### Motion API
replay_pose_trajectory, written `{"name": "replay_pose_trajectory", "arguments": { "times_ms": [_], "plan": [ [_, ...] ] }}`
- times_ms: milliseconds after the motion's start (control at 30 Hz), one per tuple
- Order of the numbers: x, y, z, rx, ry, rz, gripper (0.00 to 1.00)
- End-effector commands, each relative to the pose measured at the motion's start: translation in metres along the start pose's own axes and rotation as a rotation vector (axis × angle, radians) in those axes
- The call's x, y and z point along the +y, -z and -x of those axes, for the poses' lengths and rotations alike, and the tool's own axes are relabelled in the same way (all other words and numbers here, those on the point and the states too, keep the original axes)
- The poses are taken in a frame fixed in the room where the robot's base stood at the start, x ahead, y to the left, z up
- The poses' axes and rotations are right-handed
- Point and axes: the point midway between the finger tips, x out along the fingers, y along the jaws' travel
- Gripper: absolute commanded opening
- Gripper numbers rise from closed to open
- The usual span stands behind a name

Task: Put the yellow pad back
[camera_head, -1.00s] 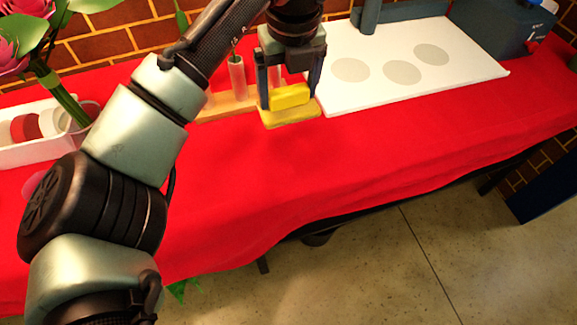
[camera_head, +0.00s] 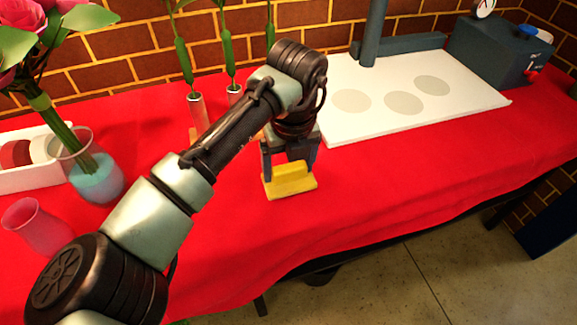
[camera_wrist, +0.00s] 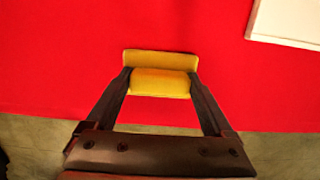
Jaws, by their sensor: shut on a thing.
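The yellow pad (camera_head: 290,184) is a flat yellow plate with a raised yellow block on top. My gripper (camera_head: 290,168) points down and is shut on the raised block, one finger at each end. In the wrist view the pad (camera_wrist: 160,58) sits between the fingertips of my gripper (camera_wrist: 161,80), over red cloth. The pad is at or just above the red table (camera_head: 380,190), near its front edge. I cannot tell whether it touches the cloth.
A white board (camera_head: 420,115) with grey discs lies right of my gripper. Behind stand stems in tubes (camera_head: 197,108). At left are a vase (camera_head: 95,178), a pink cup (camera_head: 38,228) and a white tray (camera_head: 40,178). Cloth right of the pad is clear.

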Motion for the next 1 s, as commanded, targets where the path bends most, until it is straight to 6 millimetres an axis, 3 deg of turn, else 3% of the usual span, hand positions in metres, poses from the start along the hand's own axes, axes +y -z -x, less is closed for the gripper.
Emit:
{"name": "replay_pose_trajectory", "arguments": {
  "times_ms": [267, 300, 367, 667, 767, 1000],
  "plan": [
    [0.0, 0.0, -0.002, 0.0, 0.0, 0.001, 0.42],
    [0.0, 0.0, -0.002, -0.001, 0.0, 0.001, 0.92],
    [0.0, 0.0, -0.002, -0.001, 0.0, 0.0, 1.0],
    [0.0, -0.001, 0.002, -0.001, 0.0, 0.0, 1.0],
    [0.0, -0.001, 0.014, -0.001, 0.001, -0.001, 1.0],
    [0.0, -0.002, 0.066, -0.003, 0.001, -0.001, 1.0]
  ]
}}
